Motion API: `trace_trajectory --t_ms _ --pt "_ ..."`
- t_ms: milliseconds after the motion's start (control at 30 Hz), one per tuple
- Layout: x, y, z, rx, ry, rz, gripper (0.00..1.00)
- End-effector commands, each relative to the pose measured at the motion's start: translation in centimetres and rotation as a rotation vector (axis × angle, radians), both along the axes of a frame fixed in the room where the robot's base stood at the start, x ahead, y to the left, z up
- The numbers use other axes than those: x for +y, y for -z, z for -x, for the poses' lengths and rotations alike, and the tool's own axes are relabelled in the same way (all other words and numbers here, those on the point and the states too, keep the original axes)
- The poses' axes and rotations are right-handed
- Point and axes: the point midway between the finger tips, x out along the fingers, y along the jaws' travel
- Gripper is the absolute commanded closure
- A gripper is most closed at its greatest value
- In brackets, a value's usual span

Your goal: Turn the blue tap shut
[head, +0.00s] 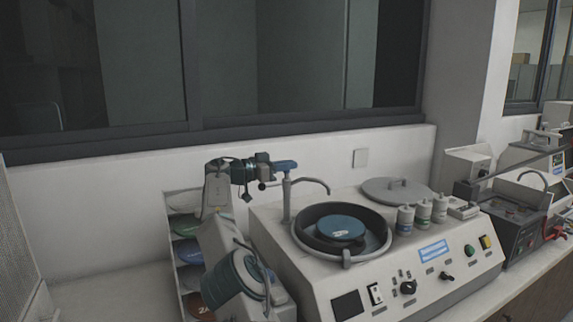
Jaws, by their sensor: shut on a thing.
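The blue tap (286,165) is a small handle on top of a grey upright pipe at the back left of the white bench machine (290,268). A thin curved spout (312,181) runs right from the pipe toward the bowl. My gripper (272,168) reaches in from the left at the height of the handle. It is shut on the left end of the tap, and its fingers partly hide that end. Whether water flows from the spout is too small to tell.
A black bowl (302,243) with a blue disc (341,228) sits in the machine's top. Several small bottles (405,219) and a round grey lid (397,191) stand to its right. A rack of discs (188,251) is behind my arm. The window wall is close behind.

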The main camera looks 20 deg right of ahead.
Motion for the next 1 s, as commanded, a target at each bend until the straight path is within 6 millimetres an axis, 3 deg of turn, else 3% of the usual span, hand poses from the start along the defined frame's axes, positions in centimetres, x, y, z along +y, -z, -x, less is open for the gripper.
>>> trace_trajectory --t_ms 167,267,300,667,1000 --pt "-0.1 -0.1 0.0 -0.001 0.001 0.001 1.00" --pt "-0.1 -0.1 0.0 -0.001 0.001 0.001 0.71" --pt "-0.1 -0.1 0.0 -0.001 0.001 0.001 0.68" --pt "0.1 -0.5 0.0 -0.001 -0.001 0.001 0.68" --pt "-0.2 -4.6 0.1 -0.003 0.000 0.001 0.68"
